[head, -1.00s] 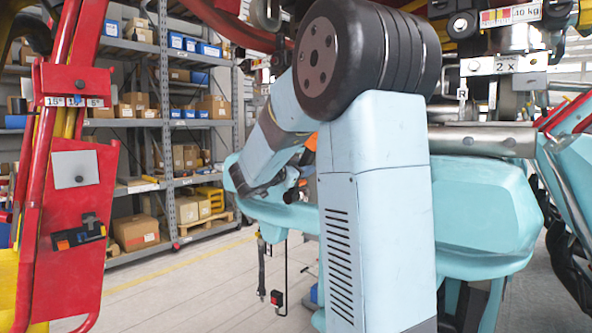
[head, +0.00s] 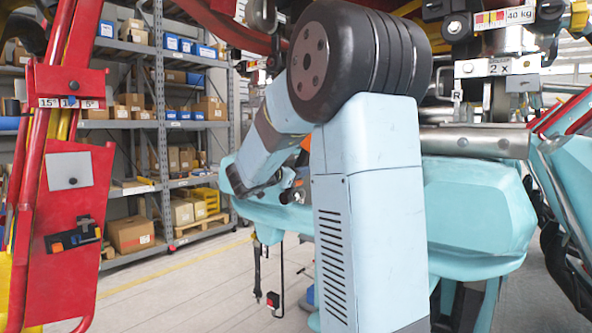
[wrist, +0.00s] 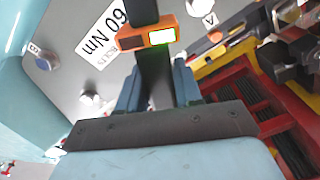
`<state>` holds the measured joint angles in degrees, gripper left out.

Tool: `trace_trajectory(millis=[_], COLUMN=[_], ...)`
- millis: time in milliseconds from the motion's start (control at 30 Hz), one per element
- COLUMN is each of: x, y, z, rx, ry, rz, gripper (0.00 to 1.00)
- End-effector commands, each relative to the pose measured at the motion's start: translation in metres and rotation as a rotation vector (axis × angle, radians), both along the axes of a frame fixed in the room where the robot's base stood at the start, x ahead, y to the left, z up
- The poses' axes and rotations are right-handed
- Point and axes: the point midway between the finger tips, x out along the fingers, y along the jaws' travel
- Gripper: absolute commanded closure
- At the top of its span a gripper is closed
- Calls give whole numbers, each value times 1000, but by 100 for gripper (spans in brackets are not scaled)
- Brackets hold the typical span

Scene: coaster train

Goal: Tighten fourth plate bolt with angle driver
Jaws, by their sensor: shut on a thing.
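In the wrist view my gripper (wrist: 158,82) is shut on a dark driver (wrist: 152,65) with an orange body and a lit green display. The driver stands out beyond the blue fingers over a grey plate (wrist: 75,75). The plate carries a white "60 Nm" label (wrist: 103,35). A bolt head with a small tag (wrist: 42,60) sits at the plate's left, and another pale bolt (wrist: 92,100) sits nearer the gripper. The driver's tip is out of sight, so I cannot tell whether it touches a bolt. In the head view my arm hides the gripper.
Red and yellow structure (wrist: 255,100) lies close to the right of my gripper in the wrist view. In the head view a red panel (head: 68,205) stands at the left, storage shelves (head: 170,110) stand behind, and pale blue coaster bodywork (head: 470,205) lies around my arm.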

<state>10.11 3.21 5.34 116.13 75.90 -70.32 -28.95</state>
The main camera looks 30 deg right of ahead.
Motion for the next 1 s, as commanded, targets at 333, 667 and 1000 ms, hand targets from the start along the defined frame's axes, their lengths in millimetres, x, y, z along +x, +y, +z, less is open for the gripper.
trace_trajectory(millis=[333,667,1000], x=[2,4,4], y=[-7,-13,-14], z=[2,2,2], rx=[-2,-2,-1], ry=[-4,-4,-4], rz=[0,-2,-1], gripper=[100,100,100])
